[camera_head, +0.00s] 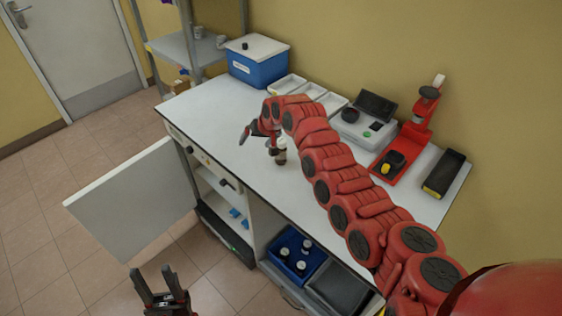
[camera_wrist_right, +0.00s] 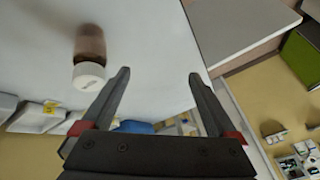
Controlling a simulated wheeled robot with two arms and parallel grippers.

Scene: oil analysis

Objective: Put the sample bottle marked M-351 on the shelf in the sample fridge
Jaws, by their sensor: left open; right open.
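A brown sample bottle (camera_head: 280,157) with a white cap stands on the white bench top; its marking is not readable. It also shows in the right wrist view (camera_wrist_right: 90,45), left of the fingers. My right gripper (camera_head: 247,133) is open and empty above the bench, just left of the bottle and apart from it; it also shows in the right wrist view (camera_wrist_right: 158,75). My left gripper (camera_head: 161,283) is open and empty, low over the floor. An open white door (camera_head: 140,200) stands left of a shelved compartment (camera_head: 207,188) under the bench, which looks like the fridge.
A blue crate (camera_head: 318,256) with several capped bottles sits in the lower right bay beside a grey tray (camera_head: 340,287). A blue box (camera_head: 257,68), white trays (camera_head: 290,84), a grey device (camera_head: 358,125) and a red stand (camera_head: 408,145) line the bench's back. The bench's left part is clear.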

